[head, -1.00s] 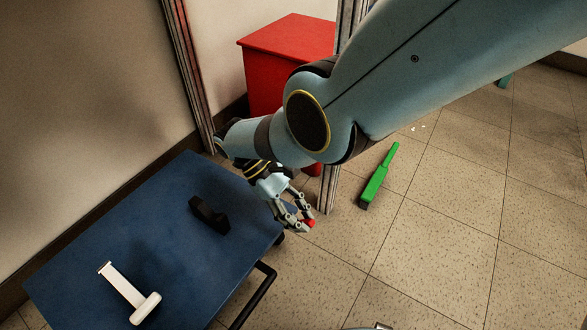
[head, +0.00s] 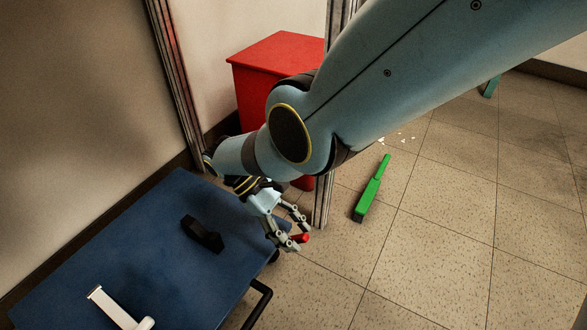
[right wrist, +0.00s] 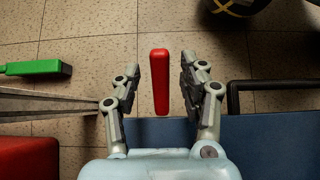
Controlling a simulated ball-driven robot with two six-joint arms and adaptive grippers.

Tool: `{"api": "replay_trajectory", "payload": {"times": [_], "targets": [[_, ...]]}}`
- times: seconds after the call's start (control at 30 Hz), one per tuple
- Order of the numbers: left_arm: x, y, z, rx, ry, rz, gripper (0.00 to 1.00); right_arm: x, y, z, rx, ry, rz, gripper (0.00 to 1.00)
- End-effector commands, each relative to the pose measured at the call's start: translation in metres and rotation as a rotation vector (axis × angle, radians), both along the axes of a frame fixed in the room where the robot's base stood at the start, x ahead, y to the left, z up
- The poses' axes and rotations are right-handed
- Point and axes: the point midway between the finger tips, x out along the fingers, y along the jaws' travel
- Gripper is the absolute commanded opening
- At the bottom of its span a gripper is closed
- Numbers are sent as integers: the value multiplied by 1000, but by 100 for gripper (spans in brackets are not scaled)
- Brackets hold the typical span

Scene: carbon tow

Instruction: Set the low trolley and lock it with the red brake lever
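The low trolley has a blue deck (head: 150,235) and stands at the lower left in the head view; its deck edge also shows in the right wrist view (right wrist: 275,145). The red brake lever (right wrist: 160,82) stands out beyond the trolley's edge; its end shows in the head view (head: 302,238). My right gripper (right wrist: 160,62) is open, with one finger on each side of the lever and visible gaps to both. In the head view the right gripper (head: 298,236) hangs at the trolley's right corner. My left gripper is not in view.
A black block (head: 202,234) and a white tool (head: 112,308) lie on the deck. A black handle (head: 257,305) juts from the trolley's front. A red cabinet (head: 275,75) and a metal post (head: 322,195) stand behind.

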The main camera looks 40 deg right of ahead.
Motion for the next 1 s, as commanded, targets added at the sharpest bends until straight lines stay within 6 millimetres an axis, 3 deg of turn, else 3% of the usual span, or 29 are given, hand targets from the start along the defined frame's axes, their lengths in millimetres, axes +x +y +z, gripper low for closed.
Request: {"api": "replay_trajectory", "payload": {"times": [0.27, 0.7, 1.0], "targets": [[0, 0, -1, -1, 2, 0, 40, 6, 2, 5, 1, -2, 0, 42], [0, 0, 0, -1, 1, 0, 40, 51, 19, 48, 1, 0, 1, 42], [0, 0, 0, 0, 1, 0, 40, 52, 19, 50, 0, 1, 0, 42]]}}
